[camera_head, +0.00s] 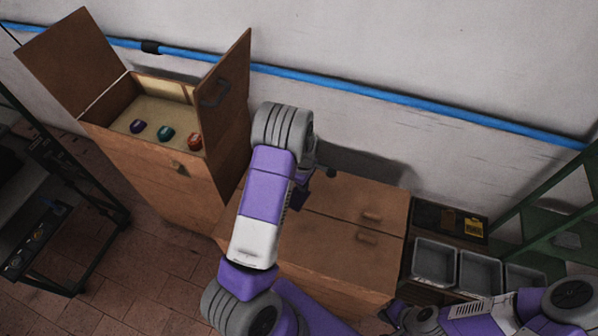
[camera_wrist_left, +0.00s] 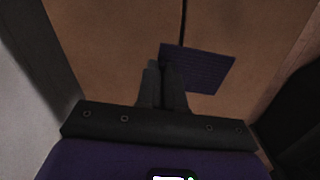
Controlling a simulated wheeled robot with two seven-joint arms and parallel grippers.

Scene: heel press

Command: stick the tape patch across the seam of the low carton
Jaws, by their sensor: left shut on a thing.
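The low carton (camera_head: 335,264) is a brown box against the wall. A dark seam runs along its top between two flaps; the seam also shows on the carton in the left wrist view (camera_wrist_left: 225,25). My left gripper (camera_wrist_left: 166,66) is shut on the purple tape patch (camera_wrist_left: 205,72), a flat ribbed square. The patch lies over the line of the seam in the wrist view; I cannot tell whether it touches the carton. In the head view my left gripper (camera_head: 303,190) is over the carton's left part, partly behind my arm. My right gripper (camera_head: 400,318) is low at the right, its jaws unclear.
A taller open box (camera_head: 160,185) with several coloured items stands left of the carton. Grey bins (camera_head: 435,262) and a green rack (camera_head: 535,215) stand at the right. A blue pipe (camera_head: 370,95) runs along the wall.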

